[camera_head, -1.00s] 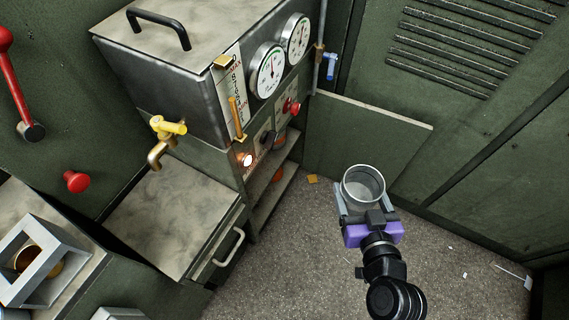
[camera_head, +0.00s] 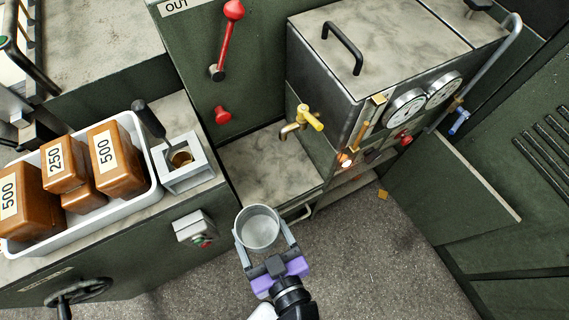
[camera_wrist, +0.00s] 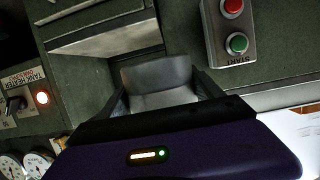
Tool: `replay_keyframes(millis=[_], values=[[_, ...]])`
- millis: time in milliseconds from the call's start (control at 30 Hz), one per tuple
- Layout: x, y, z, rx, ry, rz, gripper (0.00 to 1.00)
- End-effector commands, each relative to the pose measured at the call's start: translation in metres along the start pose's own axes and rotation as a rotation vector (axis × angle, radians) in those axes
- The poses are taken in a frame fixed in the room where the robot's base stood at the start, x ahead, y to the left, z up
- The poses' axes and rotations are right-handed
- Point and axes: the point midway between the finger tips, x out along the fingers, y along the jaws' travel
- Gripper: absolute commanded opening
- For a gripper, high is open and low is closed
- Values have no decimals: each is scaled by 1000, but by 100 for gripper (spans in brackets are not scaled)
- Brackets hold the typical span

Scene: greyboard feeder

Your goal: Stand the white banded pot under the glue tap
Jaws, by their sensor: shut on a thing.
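My gripper (camera_head: 263,244) is shut on a pale grey-white round pot (camera_head: 259,228), with a finger on each side of it. The pot is upright with its mouth open; no band can be made out. In the wrist view the pot (camera_wrist: 158,82) sits between the fingers, its lower part hidden by the gripper body. The glue tap (camera_head: 302,120), brass with a yellow handle, sticks out of the dark tank (camera_head: 325,105) above a bare metal shelf (camera_head: 262,170). The pot is in front of the shelf, apart from the tap and nearer to me.
A white tray (camera_head: 150,196) of brown weights stands at left, beside a grey square holder (camera_head: 198,178) with a brass cup. A button box (camera_head: 195,227) is on the panel left of the pot. A drawer handle (camera_head: 300,213) juts out below the shelf.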

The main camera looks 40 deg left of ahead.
Motion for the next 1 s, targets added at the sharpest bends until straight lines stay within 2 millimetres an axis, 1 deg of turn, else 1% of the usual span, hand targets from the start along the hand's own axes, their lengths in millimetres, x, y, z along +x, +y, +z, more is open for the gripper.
replay_keyframes(millis=[33,67,167,600,833,967,1000], values=[[0,-5,-3,-4,1,-14,28],[0,-6,-3,-6,2,-19,28],[8,0,-6,-10,3,-23,28],[80,73,-30,-9,4,-21,28],[117,109,-41,-8,4,-22,28],[136,126,-46,-8,4,-23,28],[139,128,-40,-6,0,-25,28]])
